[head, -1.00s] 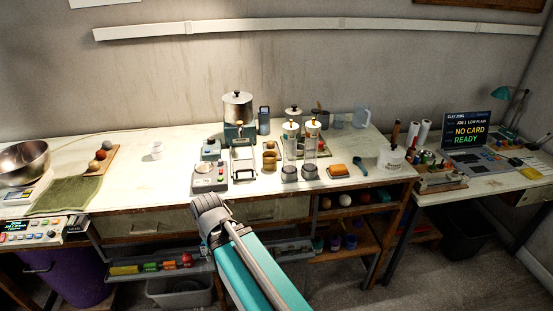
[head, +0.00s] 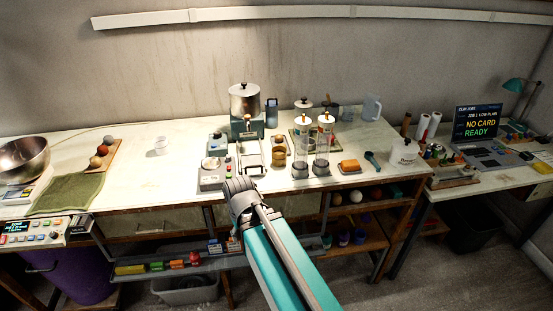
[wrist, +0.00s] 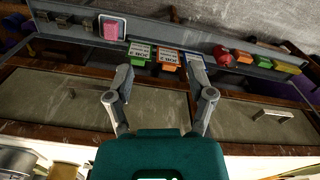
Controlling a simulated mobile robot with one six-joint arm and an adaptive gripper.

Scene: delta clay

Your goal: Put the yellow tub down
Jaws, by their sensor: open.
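A yellow block-like piece (head: 130,269) lies at the left end of the long grey tray below the bench front. It also shows at the right end of that tray in the wrist view (wrist: 288,67). I cannot tell if it is the yellow tub. My gripper (wrist: 160,82) is open, with nothing between its fingers. It points towards the tray, with labelled orange pieces (wrist: 167,56) beyond the fingertips. In the head view my arm's end is in front of the bench edge, and its fingers are hidden.
The grey tray (wrist: 60,40) also holds green, orange and red pieces and a pink one. The bench is clear around the white cup (head: 161,146).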

